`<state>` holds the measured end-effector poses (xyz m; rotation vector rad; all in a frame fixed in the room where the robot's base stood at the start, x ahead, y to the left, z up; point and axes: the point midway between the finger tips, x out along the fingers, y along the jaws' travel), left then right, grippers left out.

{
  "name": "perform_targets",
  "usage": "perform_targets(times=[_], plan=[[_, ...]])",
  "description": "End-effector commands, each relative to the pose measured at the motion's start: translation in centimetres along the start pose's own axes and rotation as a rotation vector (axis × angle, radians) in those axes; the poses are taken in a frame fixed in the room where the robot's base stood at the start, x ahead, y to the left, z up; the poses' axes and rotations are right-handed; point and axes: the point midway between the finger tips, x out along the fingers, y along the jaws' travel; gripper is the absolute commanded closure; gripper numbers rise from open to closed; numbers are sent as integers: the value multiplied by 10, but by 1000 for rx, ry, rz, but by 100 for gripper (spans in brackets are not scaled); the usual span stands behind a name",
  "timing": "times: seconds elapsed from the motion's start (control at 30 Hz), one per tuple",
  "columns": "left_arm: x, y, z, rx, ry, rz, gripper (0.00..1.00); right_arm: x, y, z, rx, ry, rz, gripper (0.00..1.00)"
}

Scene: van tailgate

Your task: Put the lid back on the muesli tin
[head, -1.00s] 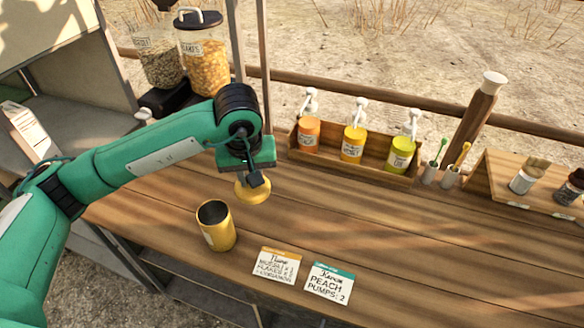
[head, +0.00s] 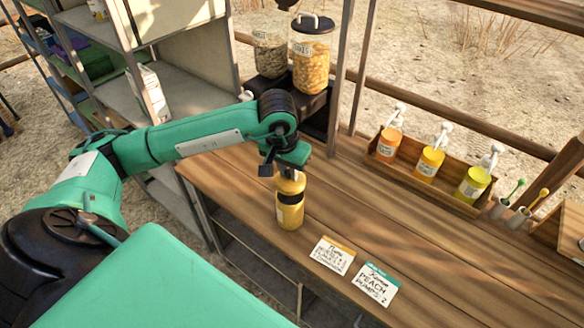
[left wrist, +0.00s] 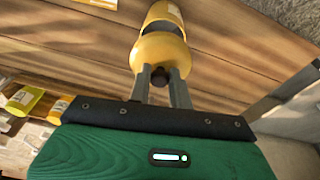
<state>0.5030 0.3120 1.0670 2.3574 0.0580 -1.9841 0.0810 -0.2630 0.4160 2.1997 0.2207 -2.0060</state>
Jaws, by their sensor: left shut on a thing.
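The gold muesli tin (head: 290,214) stands upright near the bench's front left edge; it also shows in the left wrist view (left wrist: 164,12). The round gold lid (head: 290,184) is above the tin's mouth, with a dark band showing between them. In the left wrist view the lid (left wrist: 160,50) seems lined up with the tin, with a dark crescent of the mouth visible. My left gripper (head: 289,168) points down over the tin. Its fingers (left wrist: 161,80) are shut on the lid's dark knob. My right gripper is not in view.
Two cards (head: 334,254) (head: 375,284) lie right of the tin. A wooden rack (head: 410,173) of pump bottles stands at the back right. Dispenser jars (head: 311,60) stand behind, close to an upright post (head: 345,75). The bench (head: 385,215) between cards and rack is clear.

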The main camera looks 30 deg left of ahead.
Motion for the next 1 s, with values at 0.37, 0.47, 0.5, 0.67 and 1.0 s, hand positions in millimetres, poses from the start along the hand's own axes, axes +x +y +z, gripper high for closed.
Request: perform_targets(times=[0.37, 0.47, 0.5, 0.67, 1.0], plan=[[39, -1, 7, 0, 0, -1, 100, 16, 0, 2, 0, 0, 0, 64], [48, -1, 8, 0, 0, 0, 100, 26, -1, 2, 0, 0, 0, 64], [50, -1, 9, 0, 0, 0, 100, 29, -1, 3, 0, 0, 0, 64], [54, -1, 9, -1, 0, 0, 100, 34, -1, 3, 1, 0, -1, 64], [54, -1, 9, -1, 0, 0, 100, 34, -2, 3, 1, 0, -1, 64]])
